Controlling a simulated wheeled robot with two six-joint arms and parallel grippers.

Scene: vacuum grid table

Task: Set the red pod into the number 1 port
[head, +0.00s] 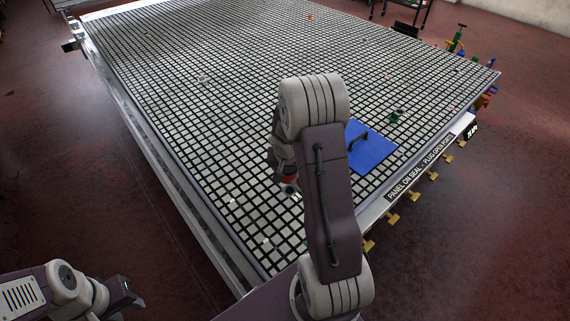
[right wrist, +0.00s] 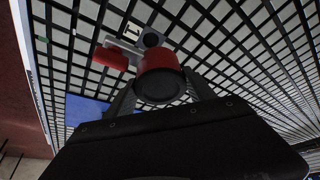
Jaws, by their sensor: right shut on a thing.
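The red pod (right wrist: 160,77) is a short cylinder with a dark round end facing the camera in the right wrist view. My right gripper (right wrist: 160,92) is shut on it. In the head view a bit of red pod (head: 289,179) shows beside my right gripper (head: 283,176), low over the table. The number 1 label (right wrist: 132,30) lies just beyond the pod, beside a dark round opening (right wrist: 151,40), apparently the port. The pod appears close to this opening; any contact is hidden. My left gripper (head: 126,299) is at the lower left, away from the table; its jaw gap is unclear.
A second red piece (right wrist: 111,58) sits left of the pod in the right wrist view. A blue panel with a black handle (head: 384,158) lies right of my right arm on the grid table (head: 190,50). A green item (head: 396,116) is behind it. Much of the far grid is clear.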

